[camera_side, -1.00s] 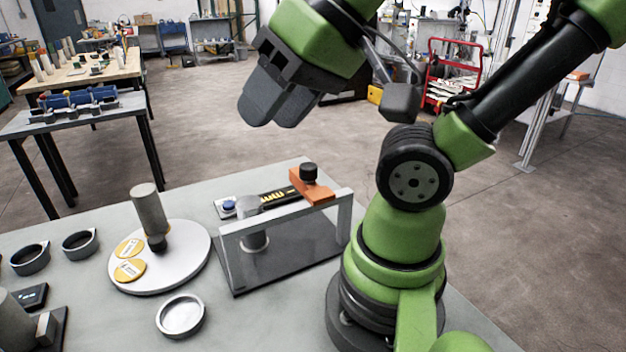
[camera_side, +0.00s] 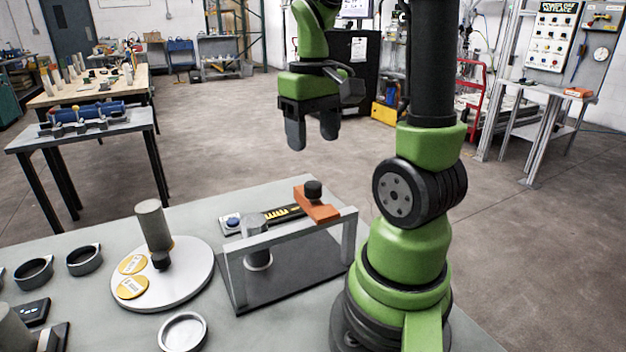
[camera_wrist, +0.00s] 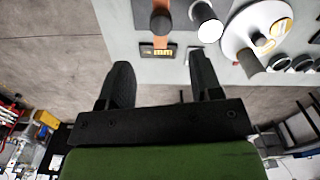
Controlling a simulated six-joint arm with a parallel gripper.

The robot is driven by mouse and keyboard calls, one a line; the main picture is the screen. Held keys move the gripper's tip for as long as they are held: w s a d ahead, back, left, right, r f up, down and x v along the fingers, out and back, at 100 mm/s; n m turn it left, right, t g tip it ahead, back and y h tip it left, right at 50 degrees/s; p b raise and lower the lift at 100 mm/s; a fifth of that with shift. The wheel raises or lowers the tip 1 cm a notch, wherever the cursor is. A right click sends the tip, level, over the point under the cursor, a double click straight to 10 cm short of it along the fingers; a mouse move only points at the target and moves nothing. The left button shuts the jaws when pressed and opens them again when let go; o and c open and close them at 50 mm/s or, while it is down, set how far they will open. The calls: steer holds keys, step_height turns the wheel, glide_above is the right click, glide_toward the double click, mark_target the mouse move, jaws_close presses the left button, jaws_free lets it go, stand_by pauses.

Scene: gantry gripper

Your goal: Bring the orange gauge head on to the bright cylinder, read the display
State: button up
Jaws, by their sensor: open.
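The orange gauge head (camera_side: 320,210) with a black knob (camera_side: 313,190) sits on the crossbeam of a grey gantry, towards its right end. The bright cylinder (camera_side: 257,258) stands on the dark base under the beam, left of the gauge head and partly hidden by the frame. It also shows in the wrist view (camera_wrist: 209,32). The display (camera_side: 284,214), black with yellow digits, lies behind the beam; its digits are too small to read. My gripper (camera_side: 312,143) is open and empty, fingers down, above and beyond the gauge head in the side view, touching nothing.
A round white plate (camera_side: 192,262) with two yellow discs and a grey cylinder (camera_side: 152,225) stands left of the gantry. Several rings and a black device (camera_side: 33,312) lie further left. A blue button (camera_side: 232,221) is near the display. Space above the beam is clear.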

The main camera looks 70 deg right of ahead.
mark_target(313, 184)
step_height(313, 184, down, 9)
steer(key=shift+r, duration=0.15)
stand_by(0.4)
jaws_close()
steer(key=w+a, duration=0.7)
steer(key=shift+w+a, duration=0.15)
jaws_free()
